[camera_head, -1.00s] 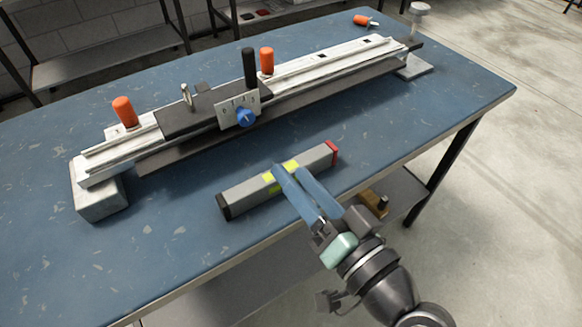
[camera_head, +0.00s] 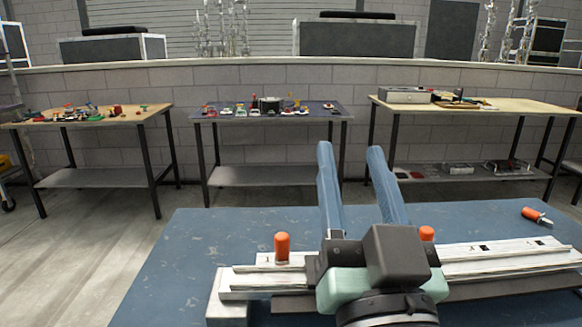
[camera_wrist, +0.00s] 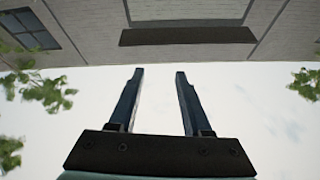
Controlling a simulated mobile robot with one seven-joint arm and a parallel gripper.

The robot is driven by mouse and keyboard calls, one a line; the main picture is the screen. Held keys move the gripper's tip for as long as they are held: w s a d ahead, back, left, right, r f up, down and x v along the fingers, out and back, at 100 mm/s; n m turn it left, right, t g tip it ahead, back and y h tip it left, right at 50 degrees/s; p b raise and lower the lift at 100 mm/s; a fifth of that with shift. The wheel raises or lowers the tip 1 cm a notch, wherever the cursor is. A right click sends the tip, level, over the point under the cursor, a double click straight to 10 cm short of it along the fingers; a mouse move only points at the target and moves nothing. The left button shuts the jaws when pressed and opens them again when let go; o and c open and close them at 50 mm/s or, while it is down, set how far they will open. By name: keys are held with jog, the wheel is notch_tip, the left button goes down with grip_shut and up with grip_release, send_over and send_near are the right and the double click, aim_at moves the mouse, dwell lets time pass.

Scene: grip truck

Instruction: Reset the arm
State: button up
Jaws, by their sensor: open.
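My gripper (camera_head: 350,165) is raised in the middle of the head view, its two blue fingers pointing up and spread apart with nothing between them. In the wrist view my gripper (camera_wrist: 159,75) also shows as two separate dark fingers with empty space between. It is in front of part of the white rail fixture (camera_head: 505,262) on the blue table (camera_head: 160,285). The middle of that fixture is hidden behind my wrist. The grey bar seen earlier on the table is out of view.
Orange knobs (camera_head: 282,246) stand on the fixture. An orange-handled tool (camera_head: 537,215) lies at the table's right. Behind are a left workbench (camera_head: 95,121), a middle workbench (camera_head: 340,112) and a right workbench (camera_head: 545,104), all holding objects, along a brick wall. Bare floor lies between.

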jog(key=s+a+r+n+t, duration=0.1)
jog(key=s+a+r+t, duration=0.15)
jog(key=r, duration=0.45)
jog(key=s+a+r+t, duration=0.2)
jog(key=s+a+r, duration=0.2)
jog(key=r, duration=0.3)
notch_tip(320, 180, up, 27)
jog(key=p, duration=2.7)
jog(key=shift+w+d+f, duration=0.15)
jog(key=shift+d, duration=0.1)
